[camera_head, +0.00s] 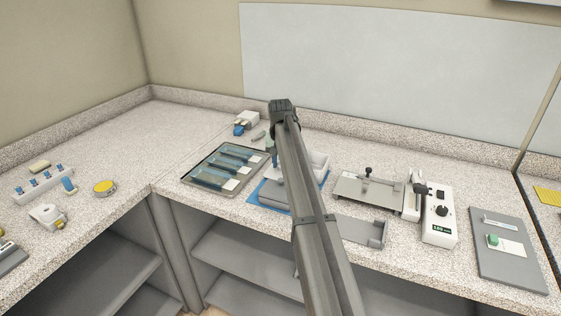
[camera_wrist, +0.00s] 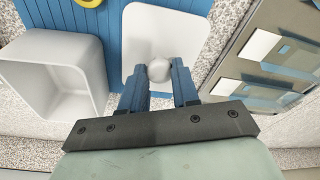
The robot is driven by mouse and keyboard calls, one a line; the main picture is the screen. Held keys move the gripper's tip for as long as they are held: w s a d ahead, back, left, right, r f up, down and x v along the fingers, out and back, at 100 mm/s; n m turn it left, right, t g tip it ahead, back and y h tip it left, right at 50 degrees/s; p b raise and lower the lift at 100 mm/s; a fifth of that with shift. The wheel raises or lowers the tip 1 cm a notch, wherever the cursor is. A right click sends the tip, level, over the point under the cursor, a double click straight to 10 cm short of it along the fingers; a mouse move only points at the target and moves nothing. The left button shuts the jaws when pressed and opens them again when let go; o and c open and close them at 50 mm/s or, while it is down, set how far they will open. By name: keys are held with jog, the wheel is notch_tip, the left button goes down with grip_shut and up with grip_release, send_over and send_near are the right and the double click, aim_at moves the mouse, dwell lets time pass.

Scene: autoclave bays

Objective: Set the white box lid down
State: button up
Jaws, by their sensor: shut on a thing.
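The white box lid (camera_wrist: 150,28) is a rounded square plate with a round knob (camera_wrist: 159,70) in the wrist view. My gripper (camera_wrist: 160,78) has its blue fingers on either side of the knob and is shut on it. The lid lies over the blue ribbed mat in this view; I cannot tell whether it touches it. The open white box (camera_wrist: 52,78) stands beside the lid, to its left, and looks empty. In the head view the box (camera_head: 318,162) shows partly behind my arm, which hides most of the lid and fingers.
The blue mat (camera_wrist: 108,38) has a yellow round item (camera_wrist: 88,2) at its top edge. A metal tray (camera_head: 187,178) with several blue-and-clear packs lies left of the mat. A grey platform device (camera_head: 365,190) and a white instrument (camera_head: 439,220) stand to the right.

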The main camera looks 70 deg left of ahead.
aim_at(280, 173)
jog(key=shift+f, duration=0.1)
jog(key=o, duration=1)
jog(key=shift+o, duration=0.2)
notch_tip(280, 173, up, 12)
jog(key=d, duration=0.1)
jog(key=shift+s+d, duration=0.35)
